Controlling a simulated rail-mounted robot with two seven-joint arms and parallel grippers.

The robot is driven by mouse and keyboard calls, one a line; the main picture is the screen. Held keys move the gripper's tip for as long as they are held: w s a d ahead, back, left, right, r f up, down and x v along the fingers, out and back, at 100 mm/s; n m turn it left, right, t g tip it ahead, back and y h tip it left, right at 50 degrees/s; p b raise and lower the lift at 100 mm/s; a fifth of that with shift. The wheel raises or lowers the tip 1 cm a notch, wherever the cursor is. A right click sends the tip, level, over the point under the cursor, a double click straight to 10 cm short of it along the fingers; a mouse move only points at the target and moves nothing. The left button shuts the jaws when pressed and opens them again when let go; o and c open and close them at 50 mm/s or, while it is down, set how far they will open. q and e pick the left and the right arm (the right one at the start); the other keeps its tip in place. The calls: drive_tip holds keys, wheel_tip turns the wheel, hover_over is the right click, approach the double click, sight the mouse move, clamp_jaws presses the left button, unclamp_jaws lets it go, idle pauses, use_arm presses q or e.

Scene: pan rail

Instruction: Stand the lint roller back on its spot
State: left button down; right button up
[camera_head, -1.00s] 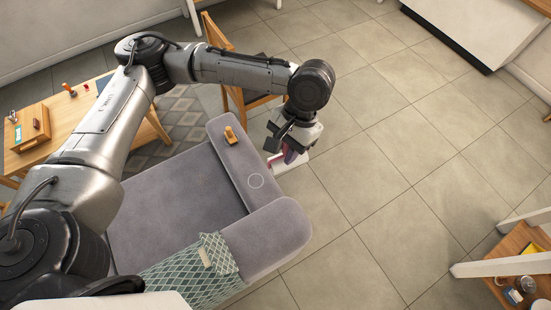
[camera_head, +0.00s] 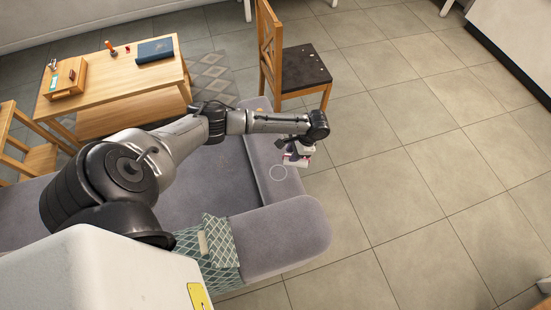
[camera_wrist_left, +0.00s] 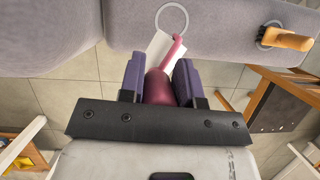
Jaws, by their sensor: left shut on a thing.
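The lint roller (camera_head: 294,161) has a white roll and a pink handle. In the left wrist view, my left gripper (camera_wrist_left: 160,83) is shut on its dark pink handle (camera_wrist_left: 158,88), and the white roll (camera_wrist_left: 152,44) points away from the jaws. In the head view my left gripper (camera_head: 304,149) is at the outer side of the sofa arm. A pale ring (camera_head: 278,173) marks a spot on the sofa arm; it also shows in the left wrist view (camera_wrist_left: 185,15), just beyond the roller. Whether the roller touches the sofa is unclear. My right gripper is out of view.
The grey sofa arm (camera_head: 262,150) also bears an orange-brown object (camera_wrist_left: 286,39) beside the ring. A wooden chair (camera_head: 285,62) and a low table (camera_head: 110,90) stand behind. Tiled floor (camera_head: 420,160) at right is clear.

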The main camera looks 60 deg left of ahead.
use_arm(q)
drive_tip(key=s+a+f+b, duration=0.1)
drive_tip(key=s+a+f, duration=0.3)
drive_tip(key=a+f, duration=0.1)
drive_tip(key=shift+s+f+m, duration=0.3)
drive_tip(key=shift+f, duration=0.45)
drive_tip(key=shift+a, duration=0.1)
wheel_tip(320, 180, down, 6)
drive_tip(key=b, duration=0.3)
drive_tip(key=shift+s, duration=0.15)
idle(0.7)
drive_tip(key=shift+f, duration=0.2)
idle(0.5)
